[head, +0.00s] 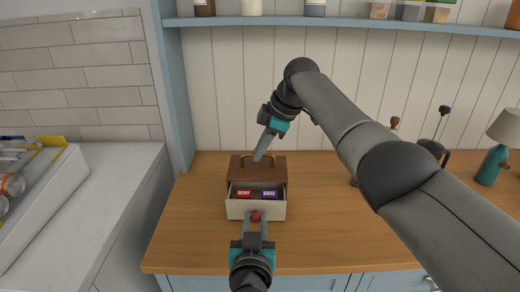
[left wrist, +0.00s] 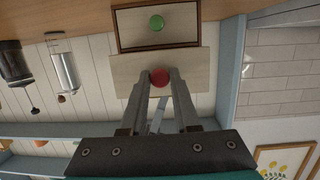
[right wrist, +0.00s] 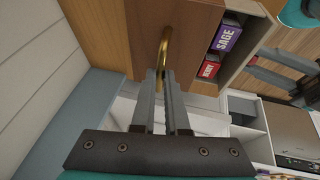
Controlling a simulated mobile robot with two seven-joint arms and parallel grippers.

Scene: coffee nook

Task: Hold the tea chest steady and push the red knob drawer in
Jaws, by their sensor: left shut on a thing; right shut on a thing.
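The tea chest (head: 241,172) is a dark brown wooden box on the counter with a brass handle (right wrist: 164,50) on top. Its pale drawer (head: 238,210) sticks out toward me, holding a red box (head: 244,194) and a purple box (head: 269,194). My left gripper (head: 256,224) is shut on the red knob (left wrist: 159,77) on the drawer front. A second drawer with a green knob (left wrist: 156,22) shows closed beside it in the left wrist view. My right gripper (head: 260,156) comes from above and is shut on the brass handle, its fingertips partly covering it.
The wooden counter (head: 190,235) is clear around the chest. A blue post (head: 172,90) rises at the back left. A shelf (head: 350,22) with jars runs above. A teal lamp (head: 489,165) stands at the right, and a white tray (head: 60,190) lies at the left.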

